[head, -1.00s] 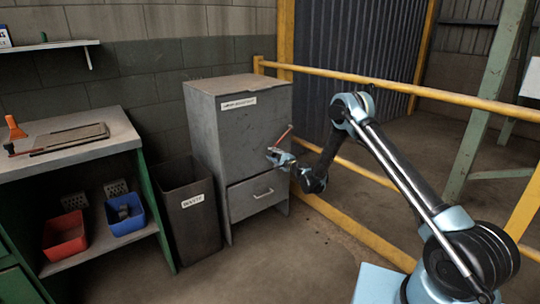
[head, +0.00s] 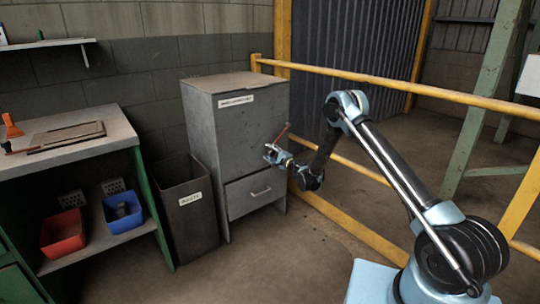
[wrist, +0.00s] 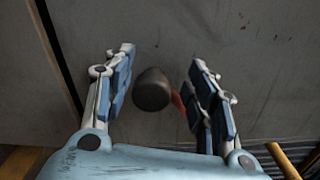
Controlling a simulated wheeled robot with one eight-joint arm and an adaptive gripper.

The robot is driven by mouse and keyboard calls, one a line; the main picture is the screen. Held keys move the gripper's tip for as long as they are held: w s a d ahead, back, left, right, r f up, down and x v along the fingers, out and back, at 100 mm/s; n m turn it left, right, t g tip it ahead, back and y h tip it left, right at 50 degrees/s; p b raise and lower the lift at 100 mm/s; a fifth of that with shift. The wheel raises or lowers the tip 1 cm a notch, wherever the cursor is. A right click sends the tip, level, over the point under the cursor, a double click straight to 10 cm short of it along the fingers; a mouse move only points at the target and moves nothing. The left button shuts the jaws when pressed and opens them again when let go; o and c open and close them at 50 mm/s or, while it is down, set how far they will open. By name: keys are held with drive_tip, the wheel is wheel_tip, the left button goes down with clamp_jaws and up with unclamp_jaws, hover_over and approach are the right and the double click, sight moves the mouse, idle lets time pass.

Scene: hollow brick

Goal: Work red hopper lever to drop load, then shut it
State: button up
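The grey hopper cabinet (head: 235,140) stands against the wall, with a label and a drawer (head: 255,190) low on its front. Its red lever (head: 283,132) slants up to the right at the front's right side. My gripper (head: 272,154) is at the lever's lower end in the head view. In the wrist view my gripper (wrist: 160,92) is open, its fingers spread on either side of a dark round knob (wrist: 152,90). Part of the red lever (wrist: 178,101) shows beside the knob, partly hidden by the right finger. I see no finger closed on either.
A dark waste bin (head: 192,215) stands left of the hopper. A bench (head: 70,155) holds a tray, with a red bin (head: 64,234) and blue bin (head: 122,212) below. A yellow rail (head: 400,86) runs right of the hopper. The floor in front is clear.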

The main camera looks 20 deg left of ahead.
drive_tip(key=v, duration=1.2)
drive_tip(key=shift+f, duration=0.1)
idle(1.6)
